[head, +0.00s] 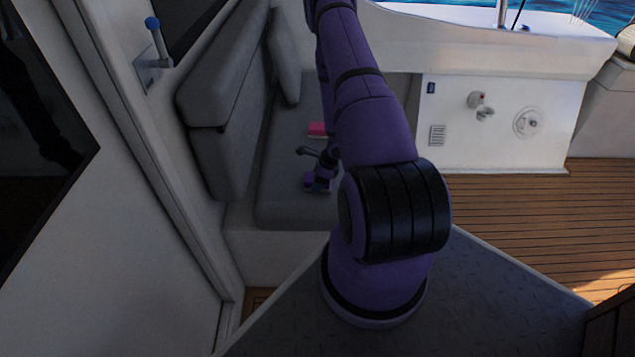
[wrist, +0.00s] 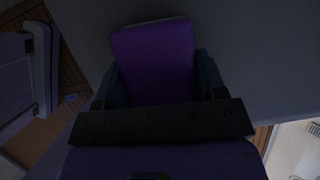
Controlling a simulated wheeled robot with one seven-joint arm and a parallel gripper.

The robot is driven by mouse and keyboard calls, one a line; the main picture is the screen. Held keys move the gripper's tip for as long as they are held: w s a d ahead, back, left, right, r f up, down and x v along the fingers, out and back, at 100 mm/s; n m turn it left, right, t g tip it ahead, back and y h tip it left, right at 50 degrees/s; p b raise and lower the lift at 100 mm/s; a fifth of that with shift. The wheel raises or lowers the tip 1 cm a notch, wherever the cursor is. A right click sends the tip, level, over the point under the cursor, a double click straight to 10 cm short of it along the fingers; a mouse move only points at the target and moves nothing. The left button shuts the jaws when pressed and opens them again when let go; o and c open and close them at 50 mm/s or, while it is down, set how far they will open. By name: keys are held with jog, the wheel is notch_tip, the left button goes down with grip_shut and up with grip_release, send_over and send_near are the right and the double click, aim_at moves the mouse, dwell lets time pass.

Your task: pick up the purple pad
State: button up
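The purple pad (wrist: 158,58) is a flat purple block with slightly rounded corners, seen against a grey surface in the wrist view. My gripper (wrist: 160,80) has its two dark fingers spread wide, one along each side of the pad. The pad fills nearly the whole gap; whether the fingers press on it is not clear. The pad's near end is hidden behind the dark bar of my gripper. In the head view my gripper (head: 318,172) is low over the grey seat, partly hidden by my purple arm, and the pad cannot be told apart clearly there.
A pink block (head: 317,130) lies on the seat cushion (head: 285,190) just beyond my gripper. The grey backrest (head: 222,100) rises on the left. A white cabinet (head: 500,120) stands to the right, and the wooden deck (head: 520,215) there is clear.

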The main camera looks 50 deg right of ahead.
jog(key=shift+r, duration=0.1)
jog(key=shift+r, duration=0.75)
notch_tip(320, 180, up, 2)
jog(key=s+a+r, duration=0.1)
jog(key=s+a, duration=0.8)
jog(key=s, duration=0.4)
jog(key=shift+s+r, duration=0.15)
